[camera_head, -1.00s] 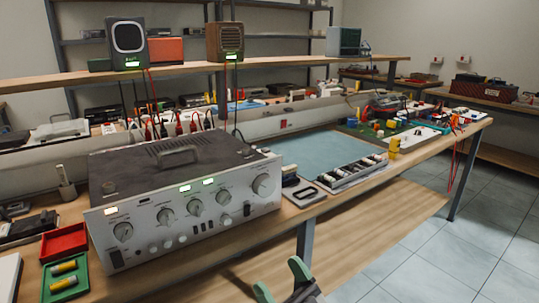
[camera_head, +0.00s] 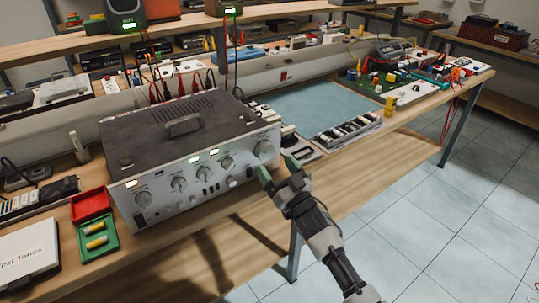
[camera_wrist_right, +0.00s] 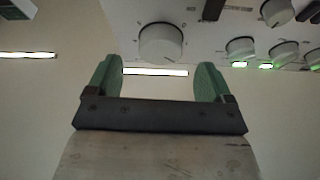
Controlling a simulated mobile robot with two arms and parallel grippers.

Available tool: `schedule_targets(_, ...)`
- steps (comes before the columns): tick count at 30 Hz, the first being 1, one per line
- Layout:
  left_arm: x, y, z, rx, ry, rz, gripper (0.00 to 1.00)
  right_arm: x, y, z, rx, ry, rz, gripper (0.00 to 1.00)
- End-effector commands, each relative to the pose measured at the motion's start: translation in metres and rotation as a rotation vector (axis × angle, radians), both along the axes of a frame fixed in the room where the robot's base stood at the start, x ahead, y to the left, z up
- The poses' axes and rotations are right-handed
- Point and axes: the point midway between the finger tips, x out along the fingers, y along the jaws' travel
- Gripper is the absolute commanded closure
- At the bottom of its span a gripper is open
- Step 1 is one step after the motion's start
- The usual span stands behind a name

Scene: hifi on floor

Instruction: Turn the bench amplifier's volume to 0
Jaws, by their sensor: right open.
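The bench amplifier (camera_head: 190,150) is a grey box with a dark top, a top handle and a silver front panel with several knobs and lit displays. Its largest knob (camera_head: 264,149) is at the right end of the front panel. My right gripper (camera_head: 277,168) is open, with green fingertips close in front of and slightly below that knob. In the right wrist view, the large knob (camera_wrist_right: 160,42) shows just beyond the open gripper (camera_wrist_right: 158,72), roughly centred between the fingers, which look apart from it. Its pointer mark is too small to read. My left gripper is out of view.
The amplifier stands on a wooden bench (camera_head: 215,245). Red (camera_head: 90,205) and green (camera_head: 97,238) trays lie to its left; a blue-green mat (camera_head: 312,107) and a dark component strip (camera_head: 348,132) lie to its right. Open floor is in front at right.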

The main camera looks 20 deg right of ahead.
Motion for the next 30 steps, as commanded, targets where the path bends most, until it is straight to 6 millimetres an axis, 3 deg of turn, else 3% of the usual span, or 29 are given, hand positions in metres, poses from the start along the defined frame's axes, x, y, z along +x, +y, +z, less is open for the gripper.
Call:
schedule_targets(7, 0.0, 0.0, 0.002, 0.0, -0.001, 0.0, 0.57, 0.029, 0.008, 0.013, 0.0, 0.0, 0.001, 0.18)
schedule_targets(18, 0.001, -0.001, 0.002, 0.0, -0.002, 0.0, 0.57, 0.034, 0.009, 0.015, 0.001, 0.0, 0.001, 0.18)
schedule_targets(28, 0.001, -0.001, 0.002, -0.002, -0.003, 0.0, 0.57, 0.034, 0.009, 0.015, 0.0, 0.0, 0.001, 0.67)
schedule_targets(30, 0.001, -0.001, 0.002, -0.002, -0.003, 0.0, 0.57, 0.034, 0.009, 0.015, 0.0, 0.0, 0.001, 0.67)
